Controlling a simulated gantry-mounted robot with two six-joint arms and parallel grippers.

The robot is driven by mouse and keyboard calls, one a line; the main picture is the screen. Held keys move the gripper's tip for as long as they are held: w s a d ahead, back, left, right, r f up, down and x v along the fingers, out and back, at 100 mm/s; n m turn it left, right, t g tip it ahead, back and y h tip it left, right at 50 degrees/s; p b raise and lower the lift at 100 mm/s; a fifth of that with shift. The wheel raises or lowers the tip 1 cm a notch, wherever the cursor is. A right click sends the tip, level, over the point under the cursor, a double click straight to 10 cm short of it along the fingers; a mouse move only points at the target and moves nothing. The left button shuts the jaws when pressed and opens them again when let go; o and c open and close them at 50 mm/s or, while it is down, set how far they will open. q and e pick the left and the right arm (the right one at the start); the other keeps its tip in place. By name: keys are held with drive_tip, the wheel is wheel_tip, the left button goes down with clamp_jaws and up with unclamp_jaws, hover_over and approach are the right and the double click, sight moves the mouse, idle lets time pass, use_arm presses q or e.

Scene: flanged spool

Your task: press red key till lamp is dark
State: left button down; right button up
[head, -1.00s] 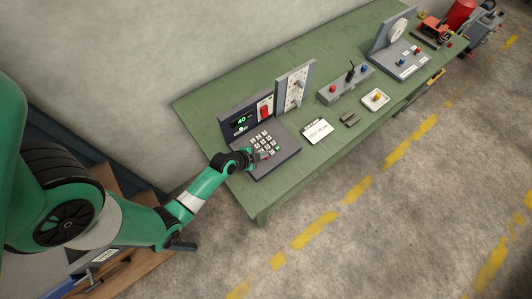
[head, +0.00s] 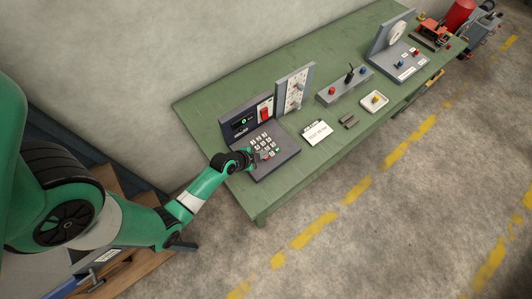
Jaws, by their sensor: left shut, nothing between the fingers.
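The keypad console (head: 281,163) stands at the near left end of the green bench, with rows of pale keys (head: 262,141). Its upright panel carries a dark display (head: 243,124) with small green marks, too small to read. A lamp on the panel cannot be told apart clearly. My left gripper (head: 259,157) is shut and empty, low over the lower left keys. A small red spot shows at its tip; I cannot tell whether this is the red key or whether the fingers touch it. My right gripper is not in view.
A red rocker switch (head: 265,112) sits on the panel beside the display. A grey upright board (head: 294,88), a white card (head: 316,133), a control box (head: 345,86) and a yellow button box (head: 375,101) stand further right on the bench (head: 215,95).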

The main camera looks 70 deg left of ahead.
use_arm(q)
wheel_tip(320, 180, up, 5)
drive_tip(key=p, duration=0.4)
drive_tip(key=shift+p, duration=0.35)
